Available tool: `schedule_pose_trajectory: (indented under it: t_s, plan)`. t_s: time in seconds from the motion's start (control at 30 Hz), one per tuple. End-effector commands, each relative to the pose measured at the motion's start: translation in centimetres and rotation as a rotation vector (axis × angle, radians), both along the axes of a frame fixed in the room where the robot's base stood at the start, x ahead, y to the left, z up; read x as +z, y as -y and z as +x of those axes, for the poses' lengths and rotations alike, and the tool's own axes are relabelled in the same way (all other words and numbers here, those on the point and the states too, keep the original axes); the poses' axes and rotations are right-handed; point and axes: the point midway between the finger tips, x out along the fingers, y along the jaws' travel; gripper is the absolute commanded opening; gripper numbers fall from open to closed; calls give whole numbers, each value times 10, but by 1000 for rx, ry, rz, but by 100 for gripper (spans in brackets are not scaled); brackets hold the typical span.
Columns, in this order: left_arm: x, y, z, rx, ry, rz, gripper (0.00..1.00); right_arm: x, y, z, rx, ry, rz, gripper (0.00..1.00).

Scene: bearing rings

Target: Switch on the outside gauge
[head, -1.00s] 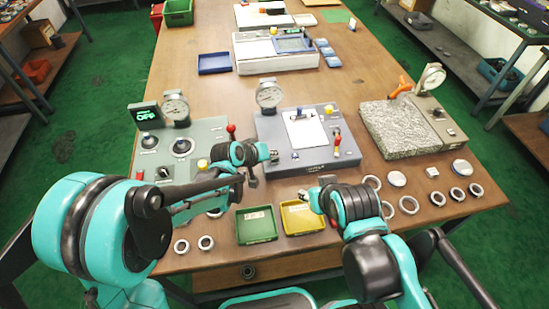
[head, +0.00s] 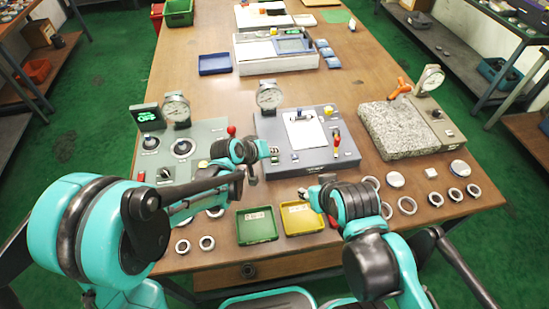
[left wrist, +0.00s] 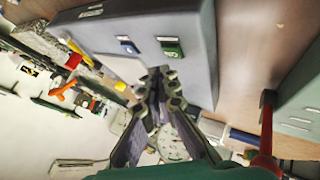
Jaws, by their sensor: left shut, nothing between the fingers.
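A dial gauge (head: 176,107) with a lit green display (head: 148,116) stands on the left grey station (head: 150,165). A second dial gauge (head: 269,95) stands on the middle grey station (head: 345,152), and a third (head: 430,79) stands by the granite block. No label shows which is the outside gauge. My left gripper (head: 274,156) is shut and empty at the middle station's front left. In the left wrist view its closed fingertips (left wrist: 163,78) are just beside a green switch (left wrist: 172,48); contact is unclear. A blue switch (left wrist: 128,45) sits beside it. My right gripper (head: 305,193) is near the yellow tray.
A green tray (head: 257,226) and a yellow tray (head: 303,219) lie at the front. Several metal rings lie front right, near the granite block (head: 400,130). A red-knobbed lever (head: 231,131) stands between the left and middle stations. A clipboard (head: 305,130) lies on the middle station.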

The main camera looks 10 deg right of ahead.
Motion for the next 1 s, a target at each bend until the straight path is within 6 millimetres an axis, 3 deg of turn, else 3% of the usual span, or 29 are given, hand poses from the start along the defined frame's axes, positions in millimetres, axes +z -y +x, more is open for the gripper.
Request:
schedule_pose_trajectory:
  t_s: [0.47, 1.0]
  plan:
    - [47, 0, 0, 0, 0, 0, 0, 36, 0, 0, 0, 0, 0, 40]
    - [47, 0, 0, 0, 0, 0, 0, 35, 0, 0, 0, 0, 0, 40]
